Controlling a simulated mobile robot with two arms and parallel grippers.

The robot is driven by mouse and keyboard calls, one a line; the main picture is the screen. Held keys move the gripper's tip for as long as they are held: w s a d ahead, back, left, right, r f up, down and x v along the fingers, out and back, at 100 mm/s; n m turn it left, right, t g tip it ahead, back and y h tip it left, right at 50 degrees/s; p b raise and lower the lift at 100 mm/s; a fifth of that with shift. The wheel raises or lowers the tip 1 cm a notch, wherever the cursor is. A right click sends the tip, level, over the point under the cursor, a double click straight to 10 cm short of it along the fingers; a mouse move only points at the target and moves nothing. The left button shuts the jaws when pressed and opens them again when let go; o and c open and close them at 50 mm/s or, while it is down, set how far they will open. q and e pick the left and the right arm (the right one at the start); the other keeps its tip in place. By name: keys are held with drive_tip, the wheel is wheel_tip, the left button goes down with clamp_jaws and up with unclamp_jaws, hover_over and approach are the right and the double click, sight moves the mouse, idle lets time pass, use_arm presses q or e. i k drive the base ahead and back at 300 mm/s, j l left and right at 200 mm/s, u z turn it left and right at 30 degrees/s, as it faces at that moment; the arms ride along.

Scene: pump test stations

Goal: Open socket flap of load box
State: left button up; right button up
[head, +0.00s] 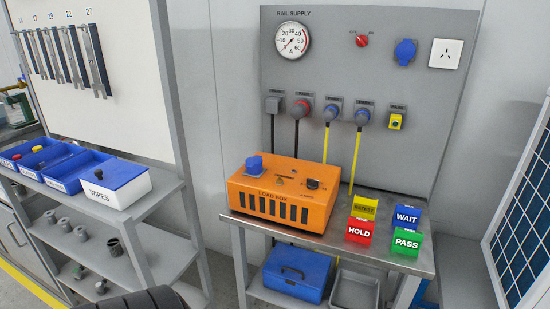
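The orange load box (282,197) stands on the left part of a small metal table (375,255). A blue socket cover (254,165) sits at the back left of its top. The cover looks shut, though its hinge is too small to make out. A black knob (313,184) is on the right of the box's top. Dark vertical slots run along its front. Neither of my grippers is in view, and nothing touches the box.
Yellow, red, blue and green sign blocks (359,230) stand right of the box. The rail supply panel (375,70) rises behind, with plugged cables hanging down. A blue case (297,274) is on the lower shelf. A shelf rack (165,205) with blue bins stands left.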

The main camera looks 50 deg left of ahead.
sight(257, 160)
drive_tip(key=u, duration=1.7)
